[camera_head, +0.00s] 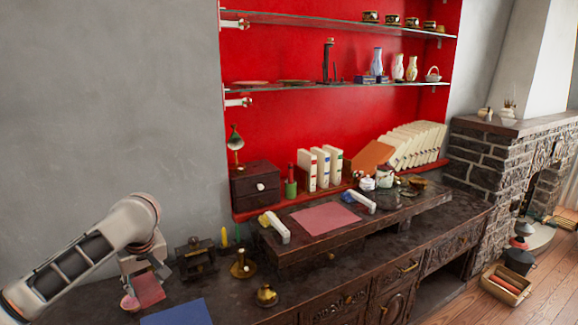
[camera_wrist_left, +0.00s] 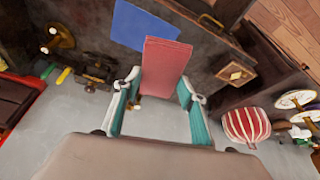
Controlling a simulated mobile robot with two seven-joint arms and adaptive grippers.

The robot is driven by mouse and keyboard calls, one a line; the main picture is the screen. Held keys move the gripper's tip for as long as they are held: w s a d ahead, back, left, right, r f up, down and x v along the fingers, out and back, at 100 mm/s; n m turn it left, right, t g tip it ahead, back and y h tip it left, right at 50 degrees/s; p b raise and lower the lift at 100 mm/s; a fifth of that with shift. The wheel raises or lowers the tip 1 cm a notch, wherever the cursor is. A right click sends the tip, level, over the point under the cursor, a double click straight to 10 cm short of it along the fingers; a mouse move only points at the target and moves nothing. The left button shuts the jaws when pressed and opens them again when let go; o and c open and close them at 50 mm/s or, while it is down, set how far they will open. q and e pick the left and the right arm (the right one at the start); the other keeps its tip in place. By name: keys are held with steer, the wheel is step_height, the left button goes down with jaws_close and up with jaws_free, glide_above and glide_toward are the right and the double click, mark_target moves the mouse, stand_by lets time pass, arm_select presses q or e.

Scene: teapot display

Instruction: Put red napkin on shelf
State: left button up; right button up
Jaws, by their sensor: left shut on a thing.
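My left gripper (camera_head: 148,276) is at the lower left, low over the left end of the dark cabinet top. It is shut on the red napkin (camera_head: 151,290), a flat pinkish-red piece. In the left wrist view the napkin (camera_wrist_left: 166,62) extends away from between the two fingers (camera_wrist_left: 158,98). The shelf is a red-backed wall unit with a lower glass board (camera_head: 300,86) and an upper glass board (camera_head: 300,20), up and to the right of the gripper. My right gripper is not in view.
A blue sheet (camera_head: 178,312) lies near the napkin. A brass bell (camera_head: 266,295) and a brass candlestick (camera_head: 243,265) stand to the right. A raised wooden stand (camera_head: 300,250) carries a pink mat (camera_head: 325,217). Vases (camera_head: 376,62) and flat dishes (camera_head: 294,82) occupy parts of the lower glass board.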

arm_select(q)
steer(key=s+d+r+m+h, duration=0.1)
steer(key=s+d+r+m, duration=0.1)
steer(key=d+r+m, duration=0.4)
steer(key=s+d+f+m+h, duration=0.1)
steer(key=s+d+f, duration=0.1)
steer(key=s+d, duration=0.2)
steer(key=s+d+f+m+t+h, duration=0.1)
steer(key=s+d, duration=0.3)
steer(key=s, duration=0.5)
steer(key=shift+d+f+m, duration=0.2)
steer(key=shift+f+m, duration=0.4)
steer(key=shift+f, duration=0.1)
